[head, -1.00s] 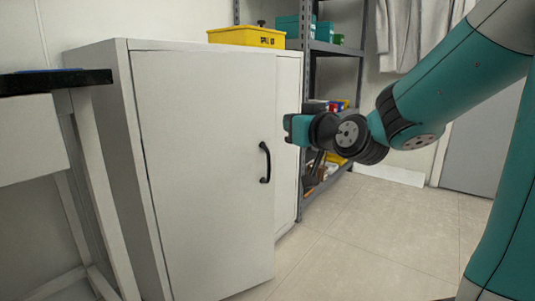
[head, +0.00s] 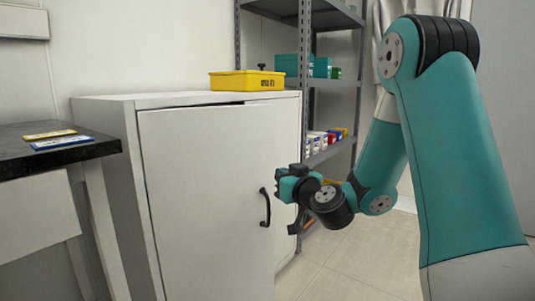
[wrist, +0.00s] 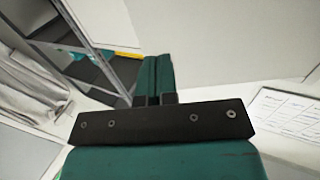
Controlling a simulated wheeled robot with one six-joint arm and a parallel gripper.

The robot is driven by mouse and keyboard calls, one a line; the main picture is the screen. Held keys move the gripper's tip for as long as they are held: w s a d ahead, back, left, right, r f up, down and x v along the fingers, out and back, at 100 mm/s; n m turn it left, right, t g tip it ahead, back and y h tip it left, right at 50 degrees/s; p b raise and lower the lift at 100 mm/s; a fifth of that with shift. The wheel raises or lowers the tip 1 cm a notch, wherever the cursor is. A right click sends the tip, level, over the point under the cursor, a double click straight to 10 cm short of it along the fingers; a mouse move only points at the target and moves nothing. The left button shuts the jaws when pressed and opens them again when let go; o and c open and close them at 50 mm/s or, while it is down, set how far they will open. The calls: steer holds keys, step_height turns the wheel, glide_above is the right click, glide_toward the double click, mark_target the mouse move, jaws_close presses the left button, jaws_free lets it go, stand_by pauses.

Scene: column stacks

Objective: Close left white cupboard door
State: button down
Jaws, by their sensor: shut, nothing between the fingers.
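The left white cupboard door (head: 205,200) stands ajar on the white cupboard (head: 112,150), its hinge side at the left. A dark gap shows along its top edge. Its black handle (head: 265,207) is near the free right edge. My gripper (head: 283,173) is in front of the door's right edge, just above and right of the handle in the head view. I cannot tell if it touches the door. In the wrist view my gripper's teal fingers (wrist: 155,78) are together and empty. A large pale panel (wrist: 225,40) lies beyond them, perhaps the door.
A yellow bin (head: 247,81) sits on the cupboard top. A grey metal shelf (head: 318,82) stands behind at the right. A dark-topped table (head: 60,152) is close at the left, with flat yellow and blue items. Floor (head: 345,265) is clear at the lower right.

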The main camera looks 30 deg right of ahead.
mark_target(263, 164)
steer(key=w+p, duration=0.6)
steer(key=shift+w+d+r, duration=0.2)
steer(key=shift+d+r, duration=0.05)
steer(key=shift+r, duration=0.05)
steer(key=shift+w+d+f+p, duration=0.1)
steer(key=shift+w+f+p, duration=0.2)
steer(key=shift+w+p, duration=0.6)
